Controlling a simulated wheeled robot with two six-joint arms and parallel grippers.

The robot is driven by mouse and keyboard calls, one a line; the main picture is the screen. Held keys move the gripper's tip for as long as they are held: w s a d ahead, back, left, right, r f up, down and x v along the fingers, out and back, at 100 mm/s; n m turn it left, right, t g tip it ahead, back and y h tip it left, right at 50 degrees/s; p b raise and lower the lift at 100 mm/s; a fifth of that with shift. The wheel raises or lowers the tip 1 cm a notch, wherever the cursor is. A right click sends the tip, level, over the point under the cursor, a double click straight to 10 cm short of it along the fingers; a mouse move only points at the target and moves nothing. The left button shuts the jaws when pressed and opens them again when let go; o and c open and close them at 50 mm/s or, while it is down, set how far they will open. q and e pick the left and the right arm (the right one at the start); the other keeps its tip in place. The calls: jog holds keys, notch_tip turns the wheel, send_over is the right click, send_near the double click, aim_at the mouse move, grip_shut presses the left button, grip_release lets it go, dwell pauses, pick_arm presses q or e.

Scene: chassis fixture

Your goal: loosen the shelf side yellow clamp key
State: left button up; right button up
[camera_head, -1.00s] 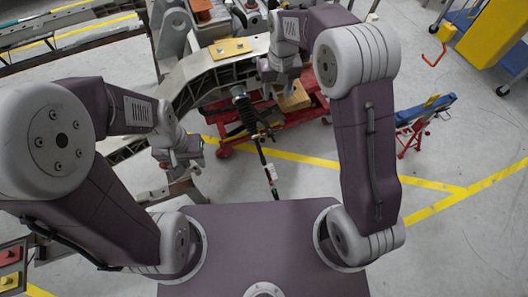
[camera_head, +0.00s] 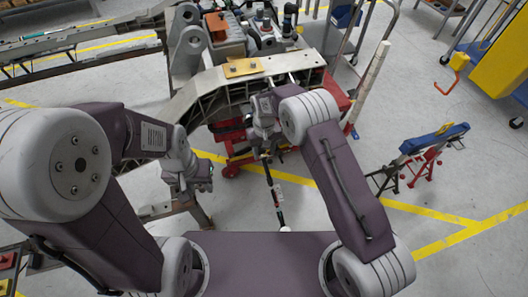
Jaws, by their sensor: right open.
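A yellow plate (camera_head: 243,68) with two dark knobs or bolts lies on top of the grey chassis frame (camera_head: 210,83). I cannot tell whether it belongs to the clamp key; no separate key shape is clear. My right gripper (camera_head: 264,150) is open in front of the frame, below the yellow plate in the picture, beside the upper end of a thin black rod. Whether it touches the rod is unclear. My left gripper (camera_head: 203,184) hangs at the left, apart from the plate; its jaws are too small to read.
A thin black rod (camera_head: 272,188) with white and red bands runs down toward my base. A red stand (camera_head: 232,150) is under the frame. A blue-topped trestle (camera_head: 434,138) stands at right, a yellow cabinet (camera_head: 502,50) at upper right.

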grip_shut()
